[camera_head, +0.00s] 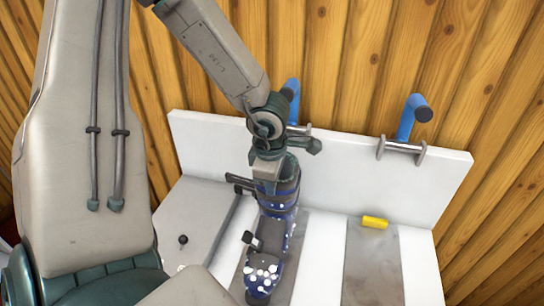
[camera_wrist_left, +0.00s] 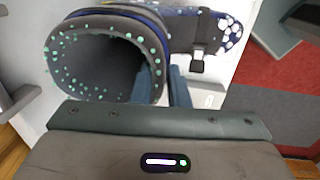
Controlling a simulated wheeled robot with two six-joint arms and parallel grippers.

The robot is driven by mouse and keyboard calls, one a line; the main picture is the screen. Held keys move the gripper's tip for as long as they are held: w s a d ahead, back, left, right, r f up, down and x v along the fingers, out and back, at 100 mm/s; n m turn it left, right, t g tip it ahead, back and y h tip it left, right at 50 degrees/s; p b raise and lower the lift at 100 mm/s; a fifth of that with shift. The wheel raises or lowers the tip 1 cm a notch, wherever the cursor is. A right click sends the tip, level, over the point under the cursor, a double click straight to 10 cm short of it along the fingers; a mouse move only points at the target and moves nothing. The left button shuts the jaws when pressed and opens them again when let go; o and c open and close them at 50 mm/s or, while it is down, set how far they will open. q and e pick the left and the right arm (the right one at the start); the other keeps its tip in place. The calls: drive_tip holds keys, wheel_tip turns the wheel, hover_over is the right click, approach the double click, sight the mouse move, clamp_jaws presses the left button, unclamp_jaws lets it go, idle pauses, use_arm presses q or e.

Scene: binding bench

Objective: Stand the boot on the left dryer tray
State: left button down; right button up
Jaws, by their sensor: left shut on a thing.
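The boot (camera_head: 265,268) is dark blue-black with pale dots and a strap, upright, its toe toward the front of the bench. My left gripper (camera_head: 272,190) is shut on the top of its shaft, from above. In the left wrist view the boot's round opening (camera_wrist_left: 103,62) faces the camera, and the gripper fingers (camera_wrist_left: 178,88) are at the cuff's edge. The left dryer tray (camera_head: 296,262), a grey strip, lies under or just beside the boot, partly hidden by it. I cannot tell whether the sole touches it. My right gripper is not in view.
A second grey tray (camera_head: 372,275) lies to the right, with a yellow cylinder (camera_head: 375,222) at its back end. A white back panel (camera_head: 350,175) carries blue pegs (camera_head: 411,118). A grey plate with a knob (camera_head: 190,222) is at left.

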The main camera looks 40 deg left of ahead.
use_arm(q)
drive_tip(key=shift+f+b, duration=0.25)
drive_tip(key=shift+b, duration=0.2)
drive_tip(key=c, duration=1.3)
unclamp_jaws()
drive_tip(key=shift+r, duration=0.1)
drive_tip(key=r, duration=0.7)
drive_tip(key=s+r, duration=0.1)
drive_tip(key=r, duration=0.2)
drive_tip(key=shift+s+d+r+p, duration=0.1)
drive_tip(key=shift+d+r+p, duration=0.2)
drive_tip(key=shift+d+r, duration=0.1)
drive_tip(key=shift+f, duration=0.1)
